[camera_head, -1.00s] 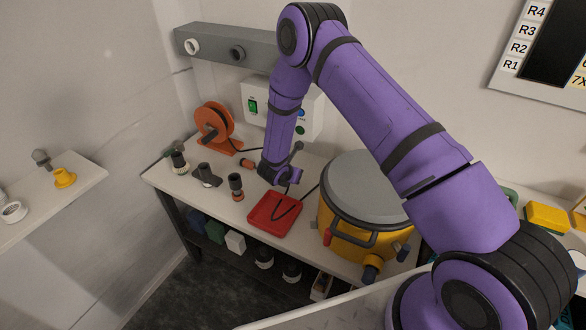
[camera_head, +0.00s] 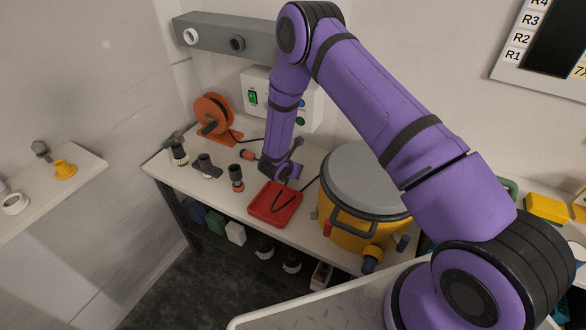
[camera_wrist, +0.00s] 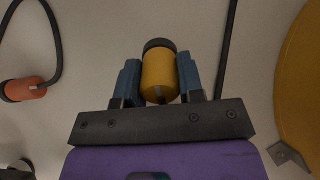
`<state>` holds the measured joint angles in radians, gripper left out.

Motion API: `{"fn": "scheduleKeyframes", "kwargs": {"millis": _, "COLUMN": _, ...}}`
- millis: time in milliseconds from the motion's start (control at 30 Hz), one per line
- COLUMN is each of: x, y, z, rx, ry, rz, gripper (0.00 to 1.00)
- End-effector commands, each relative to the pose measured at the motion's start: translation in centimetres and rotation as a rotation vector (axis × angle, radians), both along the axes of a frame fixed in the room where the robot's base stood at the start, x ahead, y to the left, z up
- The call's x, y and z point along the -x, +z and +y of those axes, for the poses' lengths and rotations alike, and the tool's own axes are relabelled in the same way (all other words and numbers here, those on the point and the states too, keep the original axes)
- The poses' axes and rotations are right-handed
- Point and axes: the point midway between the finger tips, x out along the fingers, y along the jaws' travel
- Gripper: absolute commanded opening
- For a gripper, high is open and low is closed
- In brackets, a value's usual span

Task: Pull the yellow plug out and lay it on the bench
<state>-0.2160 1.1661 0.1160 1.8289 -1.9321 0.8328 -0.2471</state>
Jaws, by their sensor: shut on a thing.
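The yellow plug (camera_wrist: 160,76), a short cylinder with a black end, sits between the two blue fingers of my gripper (camera_wrist: 159,70) in the wrist view. The fingers are shut on its sides. Pale bench top shows behind it; I cannot tell whether the plug touches the bench. In the head view my gripper (camera_head: 284,172) is low over the bench (camera_head: 215,186), just behind the red tray and left of the yellow drum. The plug is hidden there by my gripper.
The red tray (camera_head: 262,208) holds a black cable. The grey-lidded yellow drum (camera_head: 350,238) stands close on the right. An orange plug (camera_wrist: 28,88) on a dark cable lies left of my gripper. Several dark fittings (camera_head: 205,166) and an orange reel (camera_head: 212,118) stand further left.

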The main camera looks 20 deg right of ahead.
Motion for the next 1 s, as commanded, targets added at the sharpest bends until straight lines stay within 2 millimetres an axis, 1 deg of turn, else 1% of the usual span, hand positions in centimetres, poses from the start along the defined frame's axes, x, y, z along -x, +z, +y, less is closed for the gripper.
{"fn": "scheduleKeyframes", "kwargs": {"millis": 500, "x": 0.02, "y": -0.91, "z": 0.00, "rx": 0.001, "ry": 0.001, "rz": 0.001, "gripper": 0.02}}
{"fn": "scheduleKeyframes", "kwargs": {"millis": 533, "x": 0.01, "y": -0.89, "z": 0.01, "rx": 0.001, "ry": 0.001, "rz": 0.001, "gripper": 0.40}}
{"fn": "scheduleKeyframes", "kwargs": {"millis": 633, "x": 0.01, "y": -0.87, "z": 0.01, "rx": 0.001, "ry": 0.001, "rz": 0.001, "gripper": 0.63}}
{"fn": "scheduleKeyframes", "kwargs": {"millis": 667, "x": 0.00, "y": -0.88, "z": 0.00, "rx": 0.001, "ry": 0.001, "rz": 0.001, "gripper": 0.65}}
{"fn": "scheduleKeyframes", "kwargs": {"millis": 900, "x": 0.03, "y": -0.86, "z": 0.03, "rx": 0.001, "ry": 0.001, "rz": 0.001, "gripper": 0.65}}
{"fn": "scheduleKeyframes", "kwargs": {"millis": 1000, "x": 0.19, "y": -0.54, "z": 0.28, "rx": 0.000, "ry": 0.001, "rz": 0.000, "gripper": 0.65}}
